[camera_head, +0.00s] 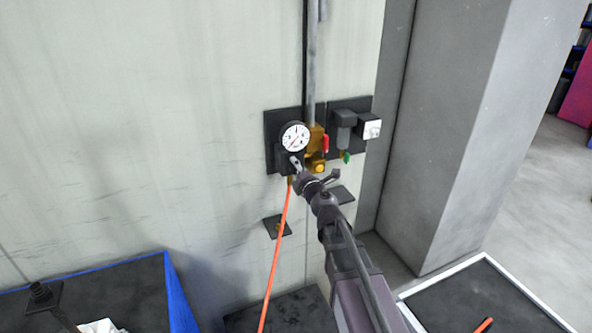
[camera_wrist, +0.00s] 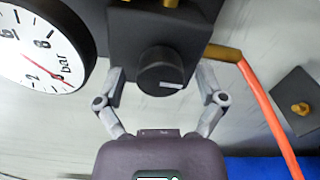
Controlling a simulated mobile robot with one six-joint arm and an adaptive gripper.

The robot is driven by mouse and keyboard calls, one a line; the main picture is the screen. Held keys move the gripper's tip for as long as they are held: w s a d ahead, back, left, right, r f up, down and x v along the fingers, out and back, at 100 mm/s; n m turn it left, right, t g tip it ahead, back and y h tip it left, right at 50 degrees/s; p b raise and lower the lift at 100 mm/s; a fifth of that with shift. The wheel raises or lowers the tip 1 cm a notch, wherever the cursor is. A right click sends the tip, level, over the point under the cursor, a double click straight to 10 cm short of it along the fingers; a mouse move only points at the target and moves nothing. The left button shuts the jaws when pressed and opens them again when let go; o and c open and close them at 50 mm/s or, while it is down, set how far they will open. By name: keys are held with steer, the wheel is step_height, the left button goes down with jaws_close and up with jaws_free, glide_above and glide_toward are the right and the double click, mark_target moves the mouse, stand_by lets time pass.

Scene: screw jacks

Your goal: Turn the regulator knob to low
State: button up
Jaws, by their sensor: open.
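The regulator (camera_wrist: 140,22) is a black block on the wall, and its round black knob (camera_wrist: 158,66) faces me in the wrist view. A short white mark on the knob's face points right in that view. My gripper (camera_wrist: 161,80) is open, with one grey finger on each side of the knob. Small gaps show between fingers and knob, though I cannot tell the depth exactly. The white pressure gauge (camera_head: 295,137) sits just above the regulator in the head view. It also shows at left in the wrist view (camera_wrist: 38,48), with a red needle and "bar" lettering.
An orange hose (camera_head: 276,255) hangs down from the regulator. To its right are a brass fitting (camera_head: 317,140), a red handle (camera_head: 326,144) and a filter unit (camera_head: 345,120). A small dark plate (camera_head: 272,226) is on the wall below. A grey pillar (camera_head: 455,130) stands right.

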steer(key=shift+s, duration=0.1)
steer(key=v, duration=0.7)
steer(key=shift+s+d, duration=0.1)
steer(key=shift+d, duration=0.05)
stand_by(0.4)
